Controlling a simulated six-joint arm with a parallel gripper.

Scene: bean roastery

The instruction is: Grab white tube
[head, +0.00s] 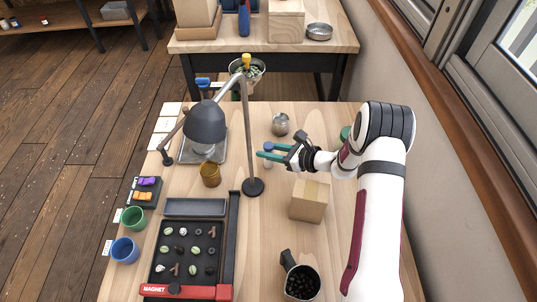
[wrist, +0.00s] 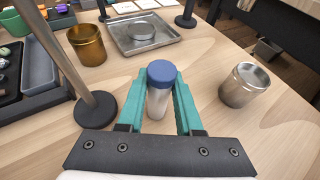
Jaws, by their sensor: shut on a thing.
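The white tube (wrist: 159,103) has a blue cap (wrist: 161,73) and stands about upright between the two teal fingers of my gripper (wrist: 160,110) in the wrist view. The fingers are shut on its sides. In the head view my gripper (head: 272,151) is right of the lamp pole, with the tube's blue cap (head: 268,146) showing between the fingers and a bit of its pale body (head: 268,163) below. I cannot tell whether the tube's base touches the table.
A lamp pole (head: 247,140) on a round black base stands close left of my gripper. An amber cup (head: 210,174) and a magnet tray (head: 190,250) are left. A cup of beans (head: 301,281) stands at the front.

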